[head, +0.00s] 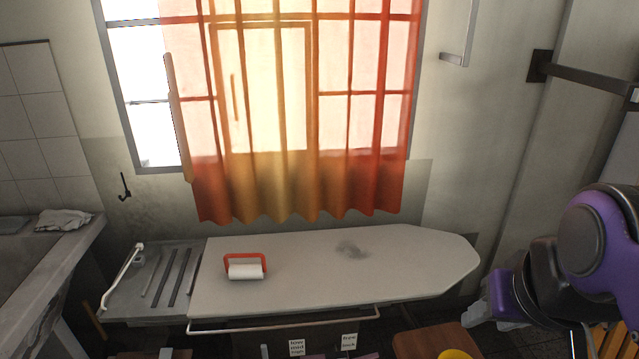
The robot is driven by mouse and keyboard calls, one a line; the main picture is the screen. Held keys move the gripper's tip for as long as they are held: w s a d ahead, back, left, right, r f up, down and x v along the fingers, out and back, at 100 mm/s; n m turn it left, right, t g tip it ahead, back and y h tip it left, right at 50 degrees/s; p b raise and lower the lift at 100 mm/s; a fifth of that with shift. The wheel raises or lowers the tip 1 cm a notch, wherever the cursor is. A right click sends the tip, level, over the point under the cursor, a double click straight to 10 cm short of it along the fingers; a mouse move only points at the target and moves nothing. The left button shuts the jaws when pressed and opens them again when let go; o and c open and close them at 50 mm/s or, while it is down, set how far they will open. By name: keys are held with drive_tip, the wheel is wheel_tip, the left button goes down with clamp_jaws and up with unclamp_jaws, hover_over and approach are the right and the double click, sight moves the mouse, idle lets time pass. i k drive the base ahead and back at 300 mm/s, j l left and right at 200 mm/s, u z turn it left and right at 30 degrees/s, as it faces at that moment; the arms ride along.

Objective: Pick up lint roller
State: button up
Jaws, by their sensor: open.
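The lint roller (245,271) lies on the left part of the ironing board (300,285). It has a white roll in front and a red frame-shaped handle behind it. Nothing covers it. Parts of my purple and black arm show at the lower right of the head view, well to the right of the lint roller and apart from it. I cannot make out my gripper's fingers in this view.
A grey smudge (351,250) marks the board's middle. A slatted metal rest (170,280) extends at its left end. A concrete washtub (60,262) with a cloth (64,220) stands at far left. A brown stool (420,343) is below. An orange curtain (300,190) hangs behind.

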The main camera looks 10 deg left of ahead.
sight(250, 270)
drive_tip(key=u, duration=1.3)
drive_tip(key=i+j, duration=0.1)
drive_tip(key=i, duration=0.2)
drive_tip(key=i+j+z, duration=0.1)
drive_tip(key=i, duration=0.25)
drive_tip(key=k+j, duration=0.15)
drive_tip(key=i+l, duration=0.2)
